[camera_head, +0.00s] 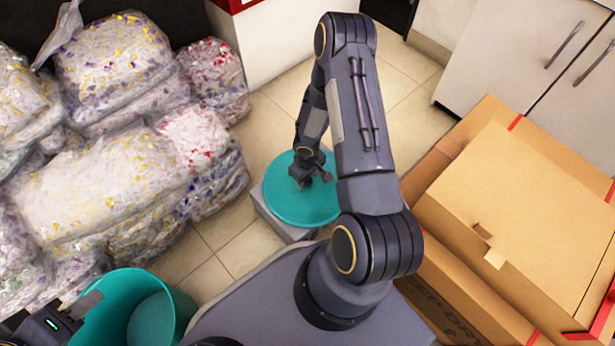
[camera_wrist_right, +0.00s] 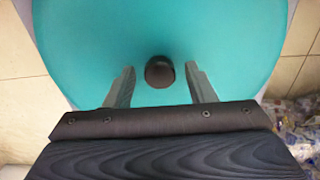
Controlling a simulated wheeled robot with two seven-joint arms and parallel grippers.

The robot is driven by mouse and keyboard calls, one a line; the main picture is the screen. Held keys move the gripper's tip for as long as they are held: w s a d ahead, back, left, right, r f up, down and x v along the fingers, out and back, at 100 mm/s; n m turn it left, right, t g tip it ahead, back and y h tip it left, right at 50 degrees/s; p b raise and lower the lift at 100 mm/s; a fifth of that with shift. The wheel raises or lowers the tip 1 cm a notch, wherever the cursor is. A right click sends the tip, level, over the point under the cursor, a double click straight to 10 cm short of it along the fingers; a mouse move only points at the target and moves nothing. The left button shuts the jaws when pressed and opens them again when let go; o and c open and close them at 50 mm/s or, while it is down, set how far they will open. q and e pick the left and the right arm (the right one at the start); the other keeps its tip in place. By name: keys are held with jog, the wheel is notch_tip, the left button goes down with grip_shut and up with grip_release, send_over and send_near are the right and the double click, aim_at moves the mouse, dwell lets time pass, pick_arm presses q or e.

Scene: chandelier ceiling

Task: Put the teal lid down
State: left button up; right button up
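The round teal lid (camera_head: 285,205) lies flat on a low grey box-like stand (camera_head: 270,222) on the floor. In the right wrist view the lid (camera_wrist_right: 85,50) fills most of the picture, with its dark round knob (camera_wrist_right: 160,72) near the middle. My right gripper (camera_head: 312,172) is over the lid. In its wrist view the right gripper (camera_wrist_right: 160,85) is open, with a finger on each side of the knob and gaps between. My left gripper (camera_head: 82,308) is at the lower left, by the rim of an open teal bin (camera_head: 155,315); its fingers are mostly hidden.
Several clear bags of shredded paper (camera_head: 100,190) are piled at the left. Large cardboard boxes (camera_head: 525,215) stand at the right, near white cabinets (camera_head: 530,45). Tiled floor (camera_head: 225,245) is free between the bags and the stand.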

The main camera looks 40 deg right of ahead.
notch_tip(320, 180, up, 34)
jog(key=s+m+t+p, duration=0.2)
jog(key=p, duration=0.4)
jog(key=s+a+r+t+y, duration=0.3)
jog(key=s+a+r, duration=0.8)
jog(key=s+r, duration=0.1)
jog(key=shift+s+a+r+m+t+y, duration=0.2)
jog(key=shift+s+a+m+t+y, duration=0.1)
jog(key=shift+s+a+y, duration=0.15)
jog(key=shift+d, duration=0.15)
